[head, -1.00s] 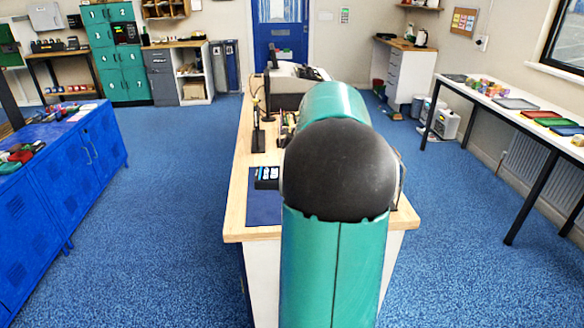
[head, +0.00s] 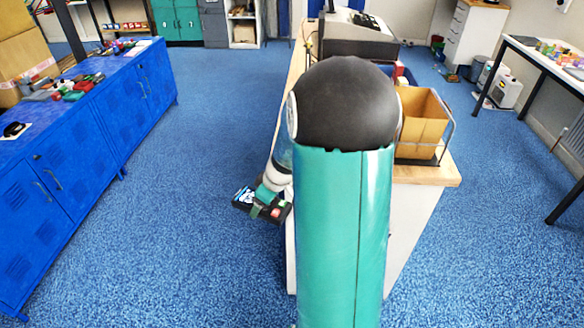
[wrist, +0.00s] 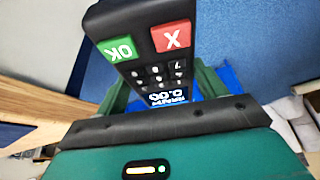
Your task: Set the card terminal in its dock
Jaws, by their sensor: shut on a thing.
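The card terminal (head: 243,200) is a black handset with a lit blue-white screen. My gripper (head: 266,199) is shut on it and holds it in the air, at the left side of the counter (head: 437,176). In the wrist view the terminal (wrist: 137,47) appears upside down, with a green OK key, a red X key and a number pad. The green fingers of my gripper (wrist: 158,93) are on either side of it near the screen. I cannot make out the dock; my arm hides much of the counter top.
A till (head: 343,42) stands farther back on the counter, and an open brown box (head: 422,118) at its right. A blue cabinet (head: 95,125) with small items on top is at the left. Open blue floor (head: 190,160) lies between cabinet and counter.

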